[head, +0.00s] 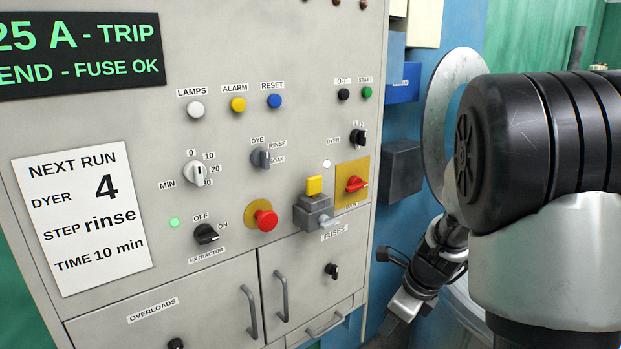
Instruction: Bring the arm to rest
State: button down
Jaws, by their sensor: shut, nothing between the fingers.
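My arm (545,200) fills the right side of the head view, with a large black joint close to the camera. My gripper (400,312) points down at the lower right, in front of the blue wall and to the right of the grey control panel (235,120). It is shut and empty, apart from the panel's knobs and handles. Its fingertips are small and partly dark in this view.
The panel carries a red mushroom button (265,220), a red main switch (355,184), an extractor knob (206,233) and a minutes dial (195,173). Door handles (282,297) stick out below. A round metal disc (440,120) stands behind my arm.

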jog(key=s+a+r+n+t+h+p, duration=0.1)
jog(key=s+r+n+p, duration=0.1)
jog(key=s+r+n, duration=0.8)
jog(key=s+a+r+n+t+h+p, duration=0.1)
jog(key=s+a+r+n+p, duration=0.1)
jog(key=s+r+n, duration=0.8)
notch_tip(320, 180, up, 4)
jog(key=n+p, duration=0.1)
jog(key=n, duration=0.4)
jog(key=shift+s+r+n+t+p, duration=0.15)
jog(key=shift+r+n+t+p, duration=0.05)
jog(key=shift+n+t+p, duration=0.15)
jog(key=shift+a, duration=0.1)
